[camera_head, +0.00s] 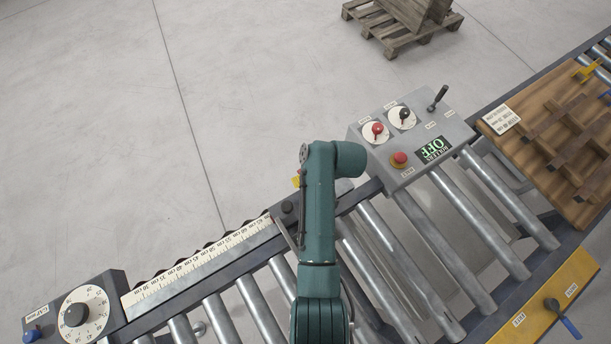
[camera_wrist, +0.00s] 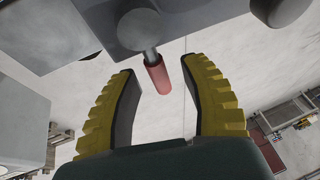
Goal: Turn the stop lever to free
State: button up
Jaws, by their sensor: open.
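In the wrist view a lever with a red grip (camera_wrist: 157,76) on a short grey stem hangs from a dark rounded mount. It looks like the stop lever, but no label beside it is readable. My gripper (camera_wrist: 159,68) is open, with one yellow ribbed finger on each side of the red grip. Gaps show between the grip and both fingers. In the head view my arm hides this lever and most of my gripper; only a bit of yellow finger shows beside the ruler's upper end.
A control box (camera_head: 412,138) with red and black knobs and a red button stands right of my arm. A ruler rail (camera_head: 195,262) and dial box (camera_head: 85,310) lie left. A yellow panel (camera_head: 535,305) with a blue lever (camera_head: 563,318) is lower right.

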jog(key=v, duration=1.1)
jog(key=shift+s+d+r, duration=0.1)
